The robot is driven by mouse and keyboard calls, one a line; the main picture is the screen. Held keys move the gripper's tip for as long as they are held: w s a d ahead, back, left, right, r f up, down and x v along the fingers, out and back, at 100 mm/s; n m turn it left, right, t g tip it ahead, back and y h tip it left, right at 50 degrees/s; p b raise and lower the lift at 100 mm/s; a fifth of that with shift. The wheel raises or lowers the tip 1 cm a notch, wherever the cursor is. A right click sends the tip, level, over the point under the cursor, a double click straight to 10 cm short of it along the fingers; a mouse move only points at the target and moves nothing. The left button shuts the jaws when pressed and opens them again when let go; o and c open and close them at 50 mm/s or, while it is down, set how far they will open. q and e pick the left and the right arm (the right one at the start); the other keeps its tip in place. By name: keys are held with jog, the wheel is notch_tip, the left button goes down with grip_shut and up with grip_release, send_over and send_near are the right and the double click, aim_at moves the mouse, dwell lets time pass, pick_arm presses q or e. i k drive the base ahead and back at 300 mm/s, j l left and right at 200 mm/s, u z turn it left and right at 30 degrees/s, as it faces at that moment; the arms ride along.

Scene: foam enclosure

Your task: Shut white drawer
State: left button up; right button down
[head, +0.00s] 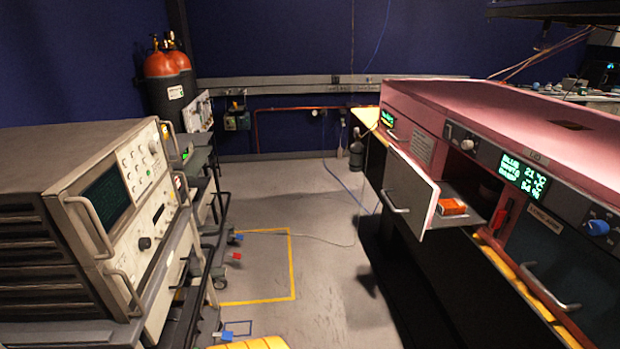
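The white drawer (408,189) stands open on the front of the pink cabinet (490,105) at right. Its pale front panel juts out toward the aisle, with a metal handle (396,209) low on its outer face. Behind the panel, the dark opening shows a small orange-red box (452,206). Most of the inside is hidden by the panel and the cabinet. Neither of my grippers shows in the head view.
A beige instrument rack (75,205) with handles fills the left side. A dark cabinet door with a handle (550,290) is at lower right. Between them lies open grey floor (335,260) with yellow tape lines and a thin cable. Gas cylinders (168,80) stand at the back left.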

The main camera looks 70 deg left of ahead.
aim_at(415, 196)
jog(key=u, duration=1.5)
